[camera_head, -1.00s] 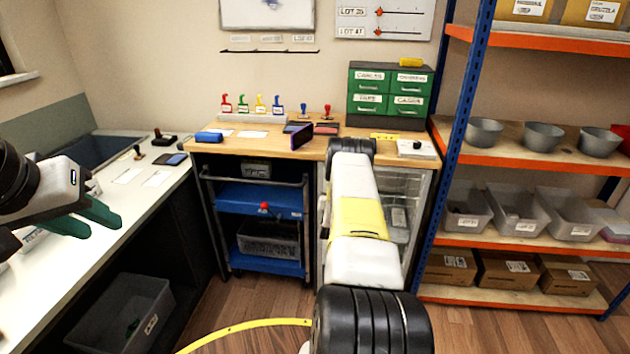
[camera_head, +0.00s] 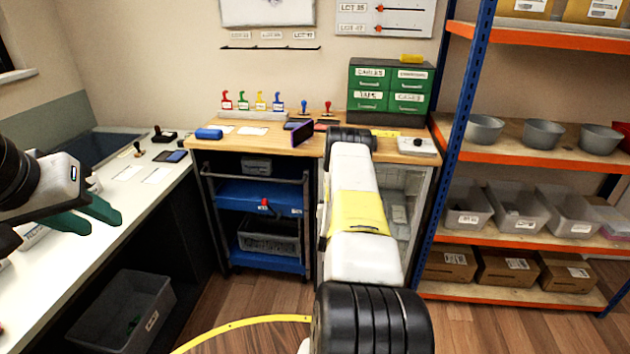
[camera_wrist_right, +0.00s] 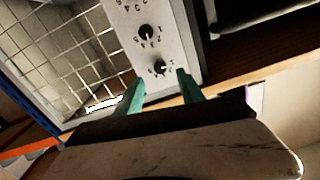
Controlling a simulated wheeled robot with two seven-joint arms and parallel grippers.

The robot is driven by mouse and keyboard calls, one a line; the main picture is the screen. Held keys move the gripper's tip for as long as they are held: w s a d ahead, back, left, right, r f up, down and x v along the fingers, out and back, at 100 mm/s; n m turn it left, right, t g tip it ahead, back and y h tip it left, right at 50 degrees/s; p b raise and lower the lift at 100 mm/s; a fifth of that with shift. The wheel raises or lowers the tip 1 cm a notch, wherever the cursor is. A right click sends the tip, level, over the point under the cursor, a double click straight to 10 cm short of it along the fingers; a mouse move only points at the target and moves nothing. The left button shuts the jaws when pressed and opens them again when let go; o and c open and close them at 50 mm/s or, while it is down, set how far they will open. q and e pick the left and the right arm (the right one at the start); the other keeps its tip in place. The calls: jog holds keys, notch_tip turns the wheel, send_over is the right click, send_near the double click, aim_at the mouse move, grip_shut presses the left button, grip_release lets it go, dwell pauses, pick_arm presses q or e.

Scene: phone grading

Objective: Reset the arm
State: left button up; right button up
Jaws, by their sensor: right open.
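My left gripper (camera_head: 105,220) is over the white side counter at the left. Its green fingers look apart, with nothing seen between them. My right arm (camera_head: 360,205) reaches forward to the wooden bench, and its own gripper is hidden behind the arm in the head view. In the right wrist view my right gripper (camera_wrist_right: 160,85) is open and empty, its two green fingers apart in front of a white panel with dark knobs (camera_wrist_right: 148,34).
A blue-posted shelf (camera_head: 459,120) with bowls and bins stands close right of my right arm. A grey bin (camera_head: 125,310) is under the side counter.

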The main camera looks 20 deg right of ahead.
jog(key=shift+s+a, duration=0.3)
jog(key=shift+s, duration=0.25)
jog(key=w+a+r+n+g+y, duration=0.1)
jog(key=w+a+r+y, duration=0.15)
jog(key=r, duration=0.55)
jog(key=w+a+r+y, duration=0.1)
jog(key=w+a+r, duration=0.25)
jog(key=r, duration=0.45)
jog(key=s+a+r+n+g+y, duration=0.1)
jog(key=s+a+r+y, duration=0.15)
jog(key=a+r, duration=0.35)
jog(key=s+a+r+n+g+y, duration=0.1)
jog(key=s+a+r, duration=0.3)
jog(key=r, duration=0.4)
jog(key=s+a+r+n+g+y, duration=0.1)
jog(key=s+a+r, duration=0.25)
jog(key=s, duration=0.45)
jog(key=s+a+r+n+g+y, duration=0.15)
jog(key=s+a, duration=0.25)
jog(key=s, duration=0.4)
jog(key=s+a+r+n+g+y, duration=0.15)
jog(key=s+a+r, duration=0.25)
jog(key=s, duration=0.4)
jog(key=s+a+f+n+g, duration=0.1)
jog(key=s+a+g, duration=0.1)
jog(key=s, duration=1.1)
jog(key=shift+s+f, duration=0.2)
jog(key=shift+s, duration=0.1)
